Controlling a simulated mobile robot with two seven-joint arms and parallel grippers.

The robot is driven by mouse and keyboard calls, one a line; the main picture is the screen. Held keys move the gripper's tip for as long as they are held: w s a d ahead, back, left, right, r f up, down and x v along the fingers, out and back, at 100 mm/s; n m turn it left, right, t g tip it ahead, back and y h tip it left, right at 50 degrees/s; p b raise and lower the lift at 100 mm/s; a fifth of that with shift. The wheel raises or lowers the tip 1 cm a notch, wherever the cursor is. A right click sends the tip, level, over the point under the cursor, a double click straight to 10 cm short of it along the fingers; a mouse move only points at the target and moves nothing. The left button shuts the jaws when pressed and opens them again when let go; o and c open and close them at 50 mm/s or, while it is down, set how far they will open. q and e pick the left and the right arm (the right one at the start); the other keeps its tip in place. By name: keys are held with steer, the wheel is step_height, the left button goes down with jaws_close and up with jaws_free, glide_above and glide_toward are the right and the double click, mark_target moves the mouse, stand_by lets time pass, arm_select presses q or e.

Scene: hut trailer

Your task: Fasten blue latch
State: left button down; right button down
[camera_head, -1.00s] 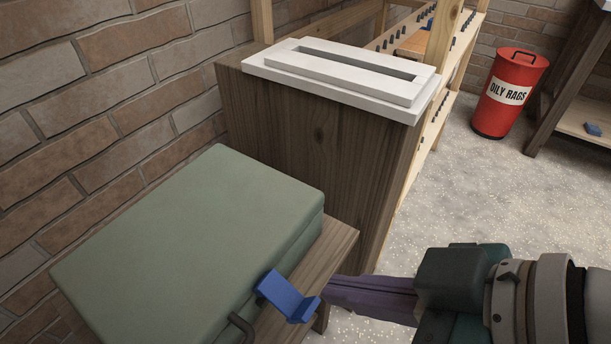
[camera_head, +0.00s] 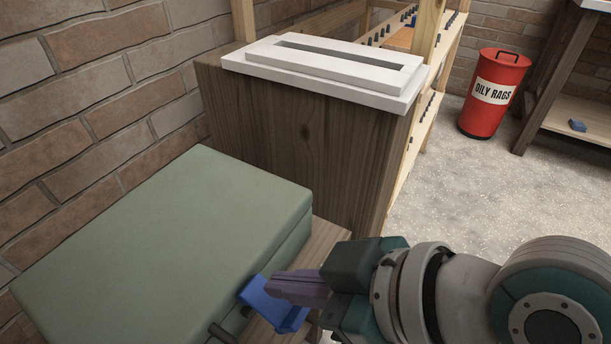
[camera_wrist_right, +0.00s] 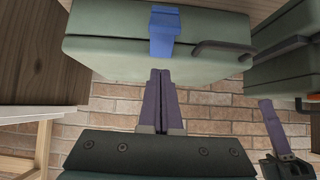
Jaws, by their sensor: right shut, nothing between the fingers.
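The blue latch (camera_head: 259,301) is on the front side of a closed green case (camera_head: 160,245), near its dark handle (camera_head: 221,332). Its lower part juts outward from the case. My right gripper (camera_head: 272,286) is shut and empty, its purple fingertips at the latch and covering part of it. I cannot tell whether they touch. In the right wrist view the latch (camera_wrist_right: 162,32) lies just beyond the shut fingertips (camera_wrist_right: 160,72). What looks like my left gripper (camera_wrist_right: 268,103) shows there at the lower right; its opening is unclear. It is outside the head view.
The case rests on a wooden bench (camera_head: 322,240) against a brick wall. A dark wooden cabinet with a white slotted top (camera_head: 320,70) stands behind it. A red oily-rags bin (camera_head: 490,105) stands at the back right. The floor between is clear.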

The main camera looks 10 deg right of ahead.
mark_target(273, 302)
steer(key=b+x, duration=0.1)
steer(key=x, duration=0.2)
steer(key=shift+w+a+f, duration=0.1)
steer(key=shift+a+f, duration=0.1)
steer(key=shift+f, duration=0.1)
steer(key=shift+s+d+f, duration=0.4)
steer(key=shift+s+d, duration=0.15)
steer(key=shift+d, duration=0.2)
steer(key=shift+s+d+f, duration=0.35)
steer(key=shift+s+d, duration=0.15)
steer(key=shift+d, duration=0.25)
